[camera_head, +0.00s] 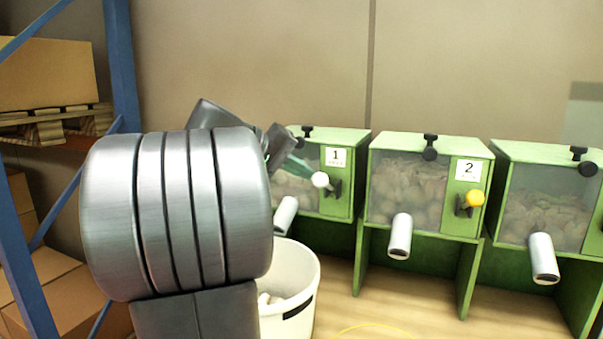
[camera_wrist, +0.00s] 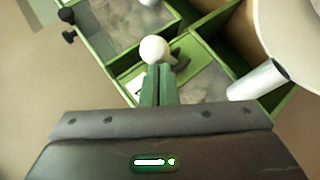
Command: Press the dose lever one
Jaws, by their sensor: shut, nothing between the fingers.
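Dispenser one (camera_head: 341,185) is a green box with a clear front, a white "1" label and a spout (camera_head: 285,214). Its dose lever (camera_head: 320,180) has a white ball knob, which also shows in the wrist view (camera_wrist: 154,49). My gripper (camera_head: 300,166) is shut and empty, its green fingers pointing at the knob. In the wrist view the fingertips (camera_wrist: 158,70) overlap the knob's lower edge; I cannot tell whether they touch it. My arm hides the left part of dispenser one in the head view.
A white bucket (camera_head: 307,295) with pale stoppers inside stands below spout one. Dispenser two (camera_head: 457,191), with a yellow knob (camera_head: 474,198), and a third dispenser (camera_head: 506,191) stand to the right. A blue rack post (camera_head: 124,65) stands at left.

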